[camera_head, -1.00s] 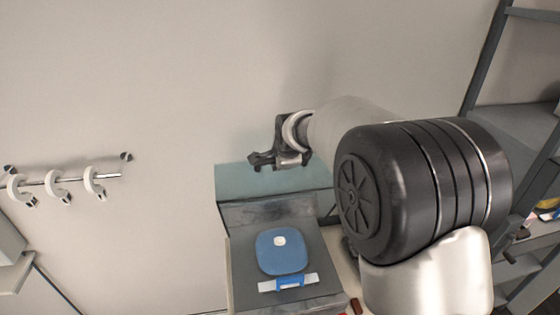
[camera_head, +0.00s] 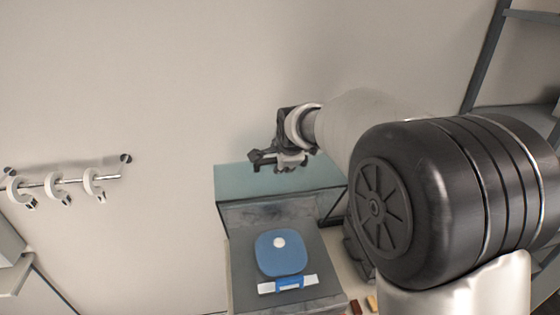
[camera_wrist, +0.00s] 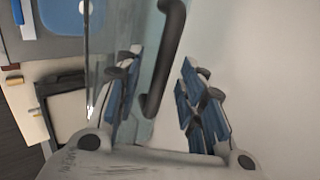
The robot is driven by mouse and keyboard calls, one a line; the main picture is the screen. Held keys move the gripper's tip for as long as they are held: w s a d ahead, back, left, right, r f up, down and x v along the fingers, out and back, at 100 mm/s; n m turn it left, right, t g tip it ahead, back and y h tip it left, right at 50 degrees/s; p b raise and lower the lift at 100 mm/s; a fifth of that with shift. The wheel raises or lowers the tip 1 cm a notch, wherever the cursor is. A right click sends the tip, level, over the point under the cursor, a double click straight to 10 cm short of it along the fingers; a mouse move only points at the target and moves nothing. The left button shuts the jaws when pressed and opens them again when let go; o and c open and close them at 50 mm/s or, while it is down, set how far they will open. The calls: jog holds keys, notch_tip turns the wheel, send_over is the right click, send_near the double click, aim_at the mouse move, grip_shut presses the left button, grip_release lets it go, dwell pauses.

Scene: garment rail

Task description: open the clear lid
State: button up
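The clear lid (camera_head: 235,182) is a teal see-through panel raised at the back of a grey box (camera_head: 322,262). The box's top is uncovered. My gripper (camera_head: 264,160) is at the lid's upper edge. In the wrist view my gripper (camera_wrist: 160,98) has its blue-padded fingers apart. A dark bar handle (camera_wrist: 167,62) on the clear lid (camera_wrist: 140,42) reaches into the gap between them. The fingers do not look closed on it; whether one touches it I cannot tell.
A blue rounded piece (camera_head: 281,258) with a white knob and a white-blue strip (camera_head: 288,285) lie on the box. A wall rail (camera_head: 108,178) with white hooks (camera_head: 55,185) is at left. Grey shelving (camera_head: 515,90) stands at right. The wall between is clear.

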jog(key=v, duration=0.8)
jog(key=shift+s+r, duration=0.2)
jog(key=shift+s, duration=0.1)
jog(key=shift+d, duration=0.1)
jog(key=s+d+f+n+g+h+b, duration=0.1)
jog(key=s+d+f+n+b, duration=0.3)
jog(key=s+d+f+b, duration=0.35)
jog(key=s+d+f+n+h+b, duration=0.1)
jog(key=s+d+f+n+b, duration=0.3)
jog(key=s+f+b, duration=0.55)
jog(key=s+d+f+n+g+b, duration=0.1)
jog(key=s+d+f+n+b, duration=0.2)
jog(key=s+f+b, duration=0.2)
jog(key=s+d+f+n+g+b, duration=0.1)
jog(key=s+d+f+n+b, duration=0.2)
jog(key=s+f, duration=0.8)
jog(key=s+b, duration=0.2)
jog(key=s, duration=0.1)
jog(key=shift+d+f+n, duration=0.2)
jog(key=shift+d+n, duration=0.05)
jog(key=shift+n, duration=0.15)
